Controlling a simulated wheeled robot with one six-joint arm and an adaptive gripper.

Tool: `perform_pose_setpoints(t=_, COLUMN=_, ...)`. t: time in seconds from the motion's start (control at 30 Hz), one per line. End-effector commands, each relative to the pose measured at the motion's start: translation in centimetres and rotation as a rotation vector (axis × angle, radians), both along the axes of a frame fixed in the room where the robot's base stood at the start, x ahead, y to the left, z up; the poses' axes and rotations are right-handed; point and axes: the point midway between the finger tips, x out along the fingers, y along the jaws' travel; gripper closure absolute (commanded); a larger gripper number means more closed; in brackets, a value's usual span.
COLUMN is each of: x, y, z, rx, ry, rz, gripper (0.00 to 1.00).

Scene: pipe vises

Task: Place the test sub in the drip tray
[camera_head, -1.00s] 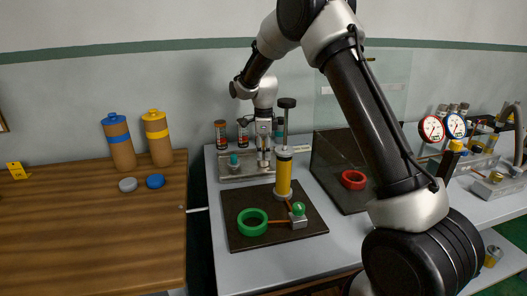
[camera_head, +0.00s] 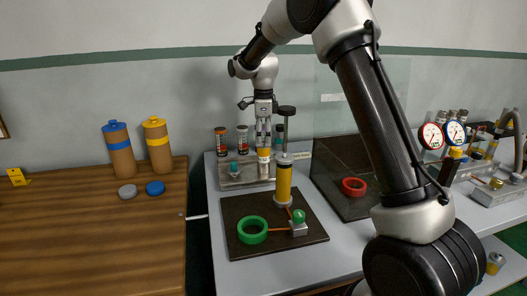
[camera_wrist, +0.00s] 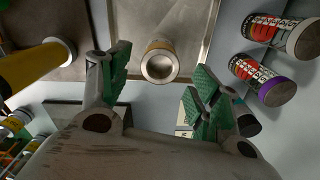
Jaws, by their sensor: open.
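The test sub appears to be the short metal cylinder with a yellow band (camera_head: 264,156). It stands upright in the shallow grey metal tray, which appears to be the drip tray (camera_head: 232,184). In the wrist view I look down on the sub's open end (camera_wrist: 159,64), with the tray's rim (camera_wrist: 208,32) around it. My gripper (camera_head: 263,138) is right above the sub. Its green-padded fingers are spread on either side in the wrist view, with nothing held between them.
A tall yellow cylinder (camera_head: 284,182) stands close by on a dark mat (camera_head: 285,244) with a green ring (camera_head: 252,230). Labelled cans (camera_head: 221,141) stand behind the tray. A clear screen and a dark tray with a red ring (camera_head: 354,187) are to the right.

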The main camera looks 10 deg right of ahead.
Motion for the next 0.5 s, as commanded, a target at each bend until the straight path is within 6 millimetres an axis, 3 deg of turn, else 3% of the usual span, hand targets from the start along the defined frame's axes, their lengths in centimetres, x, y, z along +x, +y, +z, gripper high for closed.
perform_pose_setpoints(t=0.13, x=0.0, y=0.0, z=2.3, rx=0.001, ry=-0.001, rz=0.0, gripper=0.37)
perform_pose_setpoints(t=0.5, x=-0.9, y=-0.7, z=4.7, rx=0.003, ry=-0.013, rz=0.049, gripper=0.37)
